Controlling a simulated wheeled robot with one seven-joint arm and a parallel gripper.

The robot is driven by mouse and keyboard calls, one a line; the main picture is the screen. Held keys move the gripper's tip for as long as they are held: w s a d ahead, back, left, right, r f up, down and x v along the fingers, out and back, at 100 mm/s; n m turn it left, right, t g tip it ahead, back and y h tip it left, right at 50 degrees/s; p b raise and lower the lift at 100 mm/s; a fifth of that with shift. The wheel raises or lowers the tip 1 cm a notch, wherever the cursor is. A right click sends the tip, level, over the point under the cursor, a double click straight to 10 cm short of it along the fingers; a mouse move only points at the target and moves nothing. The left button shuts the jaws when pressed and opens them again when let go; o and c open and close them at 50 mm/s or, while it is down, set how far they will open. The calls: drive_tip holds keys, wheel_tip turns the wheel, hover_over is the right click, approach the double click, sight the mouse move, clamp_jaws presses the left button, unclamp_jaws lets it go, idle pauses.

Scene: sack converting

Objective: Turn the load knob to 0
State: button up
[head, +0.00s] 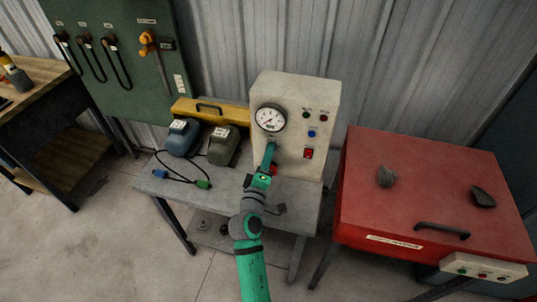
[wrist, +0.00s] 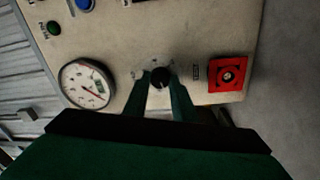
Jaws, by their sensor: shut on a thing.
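The load knob is a small round black knob (wrist: 160,77) on the pale front of the control box (head: 323,96). A light mark shows on it, and small scale marks surround it on the panel; I cannot read which mark it points at. My gripper (wrist: 161,88) is shut on the knob, with one green finger on each side of it. In the head view my gripper (head: 270,150) reaches the panel below the gauge and hides the knob.
A round white gauge (head: 270,117) sits above my gripper; it also shows in the wrist view (wrist: 87,83). A red switch block (wrist: 228,73) sits close to the knob. Two motors (head: 223,145) stand left on the grey bench (head: 220,188). A red cabinet (head: 430,190) stands right.

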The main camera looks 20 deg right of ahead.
drive_tip(key=n, duration=0.5)
drive_tip(key=shift+n+y, duration=0.4)
idle(0.3)
drive_tip(key=o, duration=1)
drive_tip(key=shift+o, duration=0.2)
drive_tip(key=v, duration=1.1)
drive_tip(key=shift+f, duration=0.15)
